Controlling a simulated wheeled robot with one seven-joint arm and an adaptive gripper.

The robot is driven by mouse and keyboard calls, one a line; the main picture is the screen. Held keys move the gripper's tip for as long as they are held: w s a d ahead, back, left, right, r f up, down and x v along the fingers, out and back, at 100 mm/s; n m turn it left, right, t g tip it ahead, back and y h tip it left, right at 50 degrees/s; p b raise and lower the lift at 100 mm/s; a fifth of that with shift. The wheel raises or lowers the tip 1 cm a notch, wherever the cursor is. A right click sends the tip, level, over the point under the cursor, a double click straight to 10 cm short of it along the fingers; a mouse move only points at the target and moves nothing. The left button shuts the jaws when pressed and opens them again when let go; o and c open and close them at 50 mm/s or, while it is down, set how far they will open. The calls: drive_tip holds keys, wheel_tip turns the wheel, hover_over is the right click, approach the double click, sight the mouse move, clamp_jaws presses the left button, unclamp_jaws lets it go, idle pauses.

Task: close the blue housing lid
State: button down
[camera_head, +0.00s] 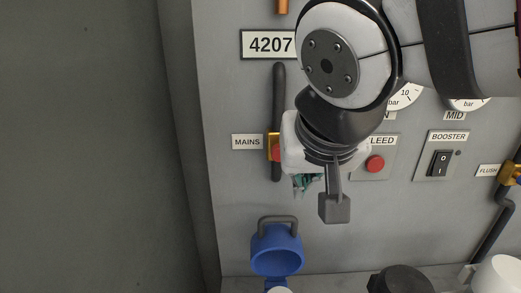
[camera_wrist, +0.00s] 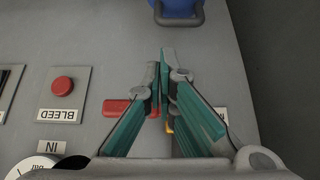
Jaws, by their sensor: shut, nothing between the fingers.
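The blue housing lid (camera_head: 277,262) is at the bottom of the head view, tipped up on its hinge with its hollow side showing. A grey loop handle (camera_head: 277,220) is on its upper edge. Part of the blue lid also shows at the top edge of the wrist view (camera_wrist: 179,9). My gripper (camera_head: 307,184) is above and slightly right of the lid in the head view, apart from it. In the wrist view its teal fingers (camera_wrist: 160,64) are together with nothing between them, pointing toward the lid. The housing below the lid is mostly cut off.
The MAINS valve with its long grey lever (camera_head: 279,90) is close to my gripper. The red BLEED button (camera_head: 375,163) and BOOSTER switch (camera_head: 441,163) are to the right. A black round part (camera_head: 402,280) and a white one (camera_head: 497,274) stand at the lower right.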

drive_tip(key=w, duration=0.1)
drive_tip(key=b, duration=0.2)
hover_over(286, 228)
wheel_tip(286, 228, down, 9)
drive_tip(key=shift+r, duration=0.2)
drive_tip(key=shift+b, duration=0.35)
